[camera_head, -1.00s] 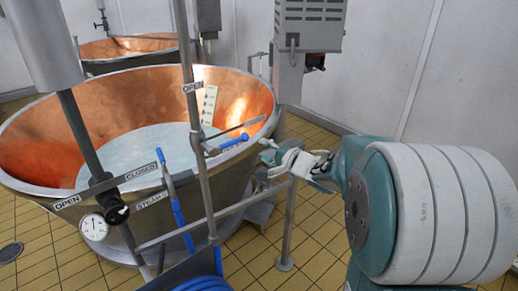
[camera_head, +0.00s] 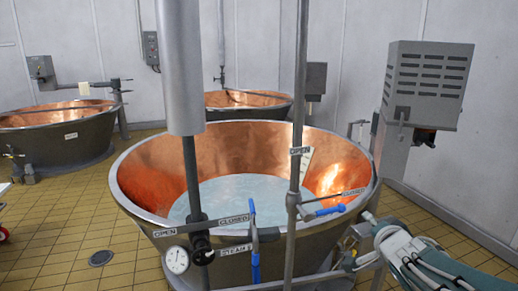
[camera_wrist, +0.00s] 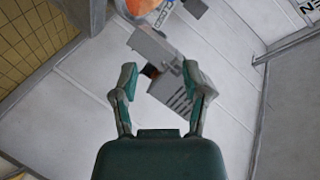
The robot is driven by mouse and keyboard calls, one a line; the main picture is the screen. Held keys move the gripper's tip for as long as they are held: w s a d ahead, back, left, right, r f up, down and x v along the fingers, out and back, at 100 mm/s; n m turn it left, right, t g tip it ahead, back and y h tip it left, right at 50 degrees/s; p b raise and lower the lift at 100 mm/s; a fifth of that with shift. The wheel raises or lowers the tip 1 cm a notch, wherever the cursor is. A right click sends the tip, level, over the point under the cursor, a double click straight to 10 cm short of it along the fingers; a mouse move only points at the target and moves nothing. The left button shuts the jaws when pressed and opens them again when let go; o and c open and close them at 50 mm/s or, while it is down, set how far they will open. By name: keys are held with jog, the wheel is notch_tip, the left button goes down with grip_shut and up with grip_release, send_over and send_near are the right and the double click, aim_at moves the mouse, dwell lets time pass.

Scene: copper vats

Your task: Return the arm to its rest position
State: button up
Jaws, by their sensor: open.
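In the wrist view, my gripper (camera_wrist: 160,68) has its two teal and grey fingers spread apart with nothing held between them. A grey vented box shows beyond the fingers, tilted in that view. In the head view, my teal and white arm reaches in from the lower right corner, beside the near copper vat (camera_head: 150,165). The gripper end there is small and partly hidden near the vat's right side. The vat holds pale liquid (camera_head: 240,190).
A pipe with a blue-handled valve (camera_head: 330,210) and a second blue lever (camera_head: 254,240) stand before the vat. A dial gauge (camera_head: 177,260) is at the left. The grey vented box (camera_head: 428,85) is on the right. More copper vats stand behind; tiled floor is open at the left.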

jog(key=s+a+f+n+g, duration=0.1)
jog(key=s+a+n+g, duration=0.2)
jog(key=s, duration=0.5)
jog(key=s+a+f+n+g+y, duration=0.1)
jog(key=s+a+n, duration=0.3)
jog(key=s, duration=0.4)
jog(key=s+a+f+n+g, duration=0.3)
jog(key=s+a+n+g, duration=0.1)
jog(key=s, duration=0.4)
jog(key=shift+a+n+g, duration=0.2)
jog(key=shift+n+g, duration=0.1)
